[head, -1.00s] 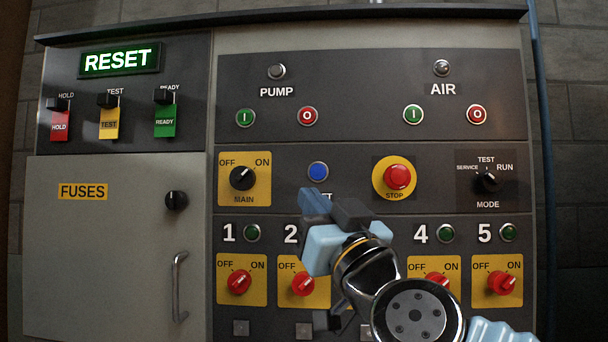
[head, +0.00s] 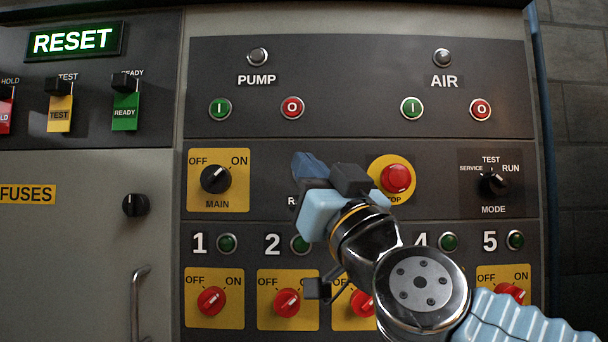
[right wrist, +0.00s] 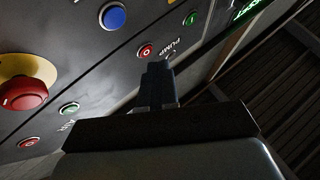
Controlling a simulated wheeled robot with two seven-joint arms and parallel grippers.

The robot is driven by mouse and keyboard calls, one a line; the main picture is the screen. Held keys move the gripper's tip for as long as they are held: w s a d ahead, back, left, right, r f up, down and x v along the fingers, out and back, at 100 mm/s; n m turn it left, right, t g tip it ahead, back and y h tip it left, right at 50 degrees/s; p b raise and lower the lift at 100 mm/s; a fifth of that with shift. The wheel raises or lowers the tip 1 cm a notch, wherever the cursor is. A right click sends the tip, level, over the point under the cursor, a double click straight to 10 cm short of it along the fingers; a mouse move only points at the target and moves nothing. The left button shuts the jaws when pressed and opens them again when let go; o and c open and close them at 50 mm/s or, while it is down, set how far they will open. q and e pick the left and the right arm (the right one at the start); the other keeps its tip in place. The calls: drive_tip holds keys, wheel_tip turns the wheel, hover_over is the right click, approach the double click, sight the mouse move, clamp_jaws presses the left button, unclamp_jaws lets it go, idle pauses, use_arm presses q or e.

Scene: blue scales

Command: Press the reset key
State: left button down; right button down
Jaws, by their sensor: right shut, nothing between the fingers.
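The reset key is a round blue button, seen in the right wrist view (right wrist: 113,17) at the top left. In the head view it is hidden behind my right gripper (head: 307,166), with only the start of its label showing. The gripper is shut and empty, its dark fingertips in front of the panel between the MAIN switch and the red stop button. In the right wrist view, the shut fingers (right wrist: 158,84) stand below and right of the blue button, apart from it in the picture. A lit RESET sign (head: 73,40) glows at the upper left. My left gripper is out of view.
The red stop button (head: 396,178) is just right of my gripper. The black MAIN switch (head: 216,179) is to the left. PUMP buttons (head: 292,108) sit above, and red rotary switches (head: 211,301) below. A cabinet handle (head: 138,300) sticks out at the lower left.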

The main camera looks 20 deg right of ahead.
drive_tip(key=w+d+b, duration=0.2)
drive_tip(key=w, duration=0.4)
drive_tip(key=shift+w+b, duration=0.3)
drive_tip(key=shift+b, duration=0.1)
idle(1.7)
drive_tip(key=shift+w, duration=0.4)
drive_tip(key=shift+w+d, duration=0.15)
drive_tip(key=shift+w, duration=0.2)
idle(0.5)
drive_tip(key=shift+s, duration=0.15)
drive_tip(key=shift+s+a, duration=0.2)
drive_tip(key=shift+s, duration=0.45)
